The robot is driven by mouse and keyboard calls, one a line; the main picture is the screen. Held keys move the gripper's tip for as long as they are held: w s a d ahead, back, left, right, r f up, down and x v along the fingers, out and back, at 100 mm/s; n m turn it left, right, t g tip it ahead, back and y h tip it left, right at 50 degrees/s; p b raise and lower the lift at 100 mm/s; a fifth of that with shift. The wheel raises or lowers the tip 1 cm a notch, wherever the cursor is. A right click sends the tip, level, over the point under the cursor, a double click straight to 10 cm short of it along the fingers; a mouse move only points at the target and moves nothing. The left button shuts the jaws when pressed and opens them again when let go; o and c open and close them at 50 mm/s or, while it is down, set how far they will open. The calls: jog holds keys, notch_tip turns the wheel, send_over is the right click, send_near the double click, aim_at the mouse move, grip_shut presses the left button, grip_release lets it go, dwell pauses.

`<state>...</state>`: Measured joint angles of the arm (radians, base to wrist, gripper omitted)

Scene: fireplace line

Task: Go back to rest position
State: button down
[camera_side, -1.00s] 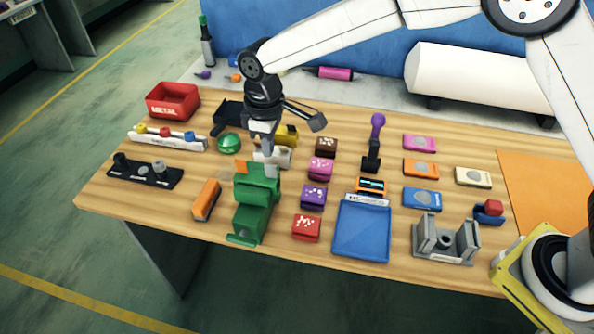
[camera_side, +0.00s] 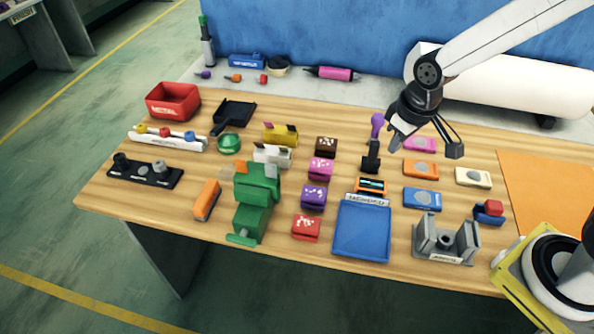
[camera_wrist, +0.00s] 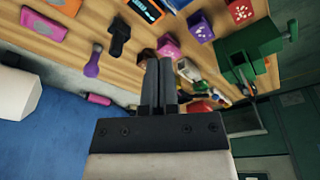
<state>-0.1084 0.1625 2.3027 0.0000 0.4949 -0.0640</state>
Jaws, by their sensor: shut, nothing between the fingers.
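A green vise-like machine (camera_side: 256,195), blue tray (camera_side: 362,230), grey fixture (camera_side: 446,240) and red METAL bin (camera_side: 173,101) stand on the table. Several coloured blocks sit in rows. A white cylinder (camera_side: 500,83) lies behind the table. An orange sheet (camera_side: 550,190) is bare at right.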

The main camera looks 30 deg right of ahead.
jog(key=s+d+f+m, duration=0.1)
jog(key=s+d+m, duration=0.1)
jog(key=s, duration=0.4)
jog(key=shift+s+d+t, duration=0.3)
jog(key=shift+d, duration=0.6)
